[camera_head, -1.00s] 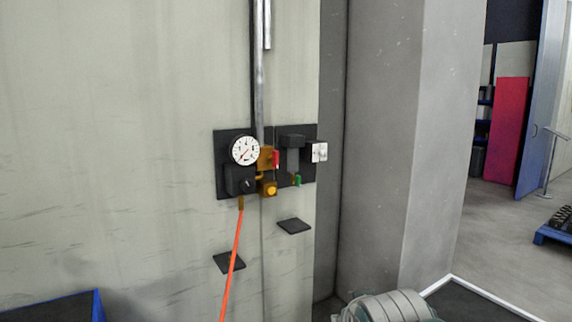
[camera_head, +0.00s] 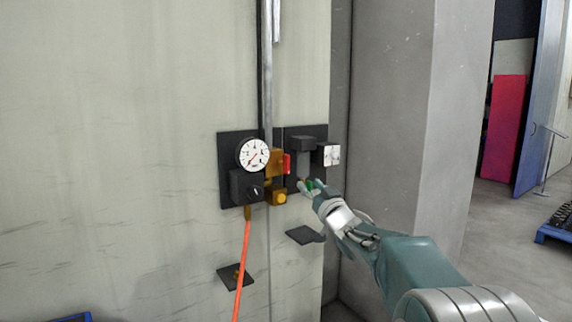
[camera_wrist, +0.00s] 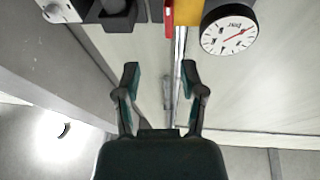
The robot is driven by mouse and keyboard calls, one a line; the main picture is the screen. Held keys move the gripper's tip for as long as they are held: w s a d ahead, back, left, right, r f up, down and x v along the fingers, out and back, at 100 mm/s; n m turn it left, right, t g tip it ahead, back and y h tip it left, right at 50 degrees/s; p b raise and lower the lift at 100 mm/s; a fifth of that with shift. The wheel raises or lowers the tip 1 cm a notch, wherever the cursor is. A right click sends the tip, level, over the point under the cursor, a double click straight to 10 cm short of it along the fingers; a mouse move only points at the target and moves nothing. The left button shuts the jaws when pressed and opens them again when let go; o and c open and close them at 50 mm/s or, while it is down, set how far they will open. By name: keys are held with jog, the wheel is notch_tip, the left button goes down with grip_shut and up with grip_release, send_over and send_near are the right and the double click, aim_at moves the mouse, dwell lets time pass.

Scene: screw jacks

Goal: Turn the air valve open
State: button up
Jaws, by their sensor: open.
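The air valve is a brass body (camera_head: 273,163) with a red handle (camera_head: 287,163), mounted on a black wall plate beside a vertical pipe. The handle stands upright in the head view. In the wrist view the red handle (camera_wrist: 168,18) and the brass body (camera_wrist: 187,14) are at the top edge, partly cut off. My gripper (camera_head: 308,185) is in front of the wall, below and right of the handle in the head view. In the wrist view my gripper (camera_wrist: 160,78) is open, with nothing between its fingers and the handle beyond its fingertips.
A round white gauge (camera_head: 252,154) sits left of the valve; it also shows in the wrist view (camera_wrist: 228,30). An orange hose (camera_head: 242,258) hangs below. A black unit with a white box (camera_head: 328,154) is to the right. A small black shelf (camera_head: 305,235) juts out below.

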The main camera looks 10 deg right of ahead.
aim_at(289, 165)
jog(key=w+a+r+y, duration=0.1)
jog(key=w, duration=0.2)
jog(key=w+a+r+n+y, duration=0.1)
jog(key=w+a, duration=0.1)
jog(key=w, duration=0.2)
jog(key=w+a+r, duration=0.1)
jog(key=w, duration=0.3)
jog(key=shift+a+r+n+y, duration=0.2)
jog(key=shift+r+n+y, duration=0.1)
jog(key=shift+y, duration=0.1)
jog(key=shift+c, duration=0.3)
grip_shut()
